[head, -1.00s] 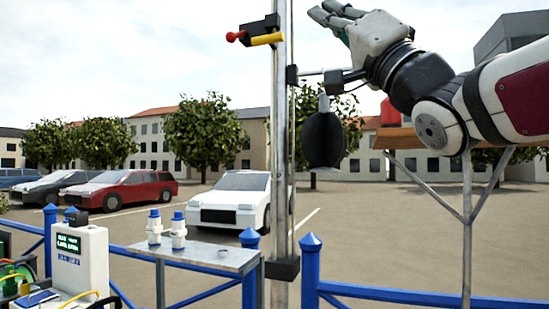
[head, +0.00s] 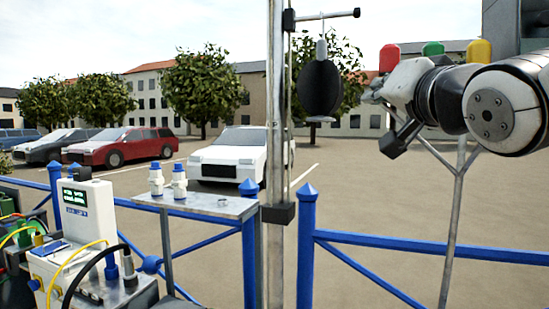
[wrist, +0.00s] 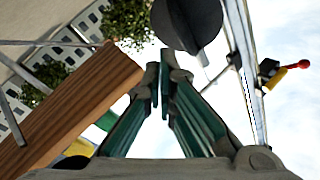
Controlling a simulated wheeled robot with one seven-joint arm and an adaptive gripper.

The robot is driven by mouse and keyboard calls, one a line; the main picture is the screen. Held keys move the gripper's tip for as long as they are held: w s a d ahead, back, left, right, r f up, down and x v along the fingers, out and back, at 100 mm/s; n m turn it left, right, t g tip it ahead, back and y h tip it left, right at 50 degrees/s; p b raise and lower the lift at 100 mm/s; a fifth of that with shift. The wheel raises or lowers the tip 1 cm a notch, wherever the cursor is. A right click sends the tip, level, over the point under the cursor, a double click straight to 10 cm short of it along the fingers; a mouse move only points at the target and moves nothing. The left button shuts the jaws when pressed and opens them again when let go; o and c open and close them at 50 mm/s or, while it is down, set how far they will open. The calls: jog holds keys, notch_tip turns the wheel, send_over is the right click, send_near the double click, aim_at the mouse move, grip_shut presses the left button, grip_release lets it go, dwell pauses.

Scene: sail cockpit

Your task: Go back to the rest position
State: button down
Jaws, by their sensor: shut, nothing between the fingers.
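My gripper (head: 374,97) is at the right in the head view, in front of the coloured objects on the stand and to the right of the hanging black bulb. In the wrist view its green-sided fingers (wrist: 160,78) are together, with nothing held between them. My arm reaches in from the right edge of the head view and hides part of the stand.
The black bulb (head: 320,88) hangs from a rod on the metal pole (head: 276,150). A wooden shelf (wrist: 75,110) is close in the wrist view. A red-knobbed lever (wrist: 303,64) is on the pole. Blue railings (head: 420,248) run across the front.

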jog(key=s+d+f+n+g+h, duration=0.1)
jog(key=s+d+f+g, duration=0.15)
jog(key=f, duration=0.65)
jog(key=s+d+f+n+g+h, duration=0.1)
jog(key=s+f+g, duration=0.3)
jog(key=f, duration=0.4)
jog(key=s+a+f+n+g, duration=0.1)
jog(key=s+f+n+g, duration=0.2)
jog(key=s+f+g, duration=0.5)
jog(key=s+f, duration=0.7)
jog(key=f, duration=0.1)
jog(key=shift+a+f, duration=0.15)
jog(key=shift+f, duration=0.1)
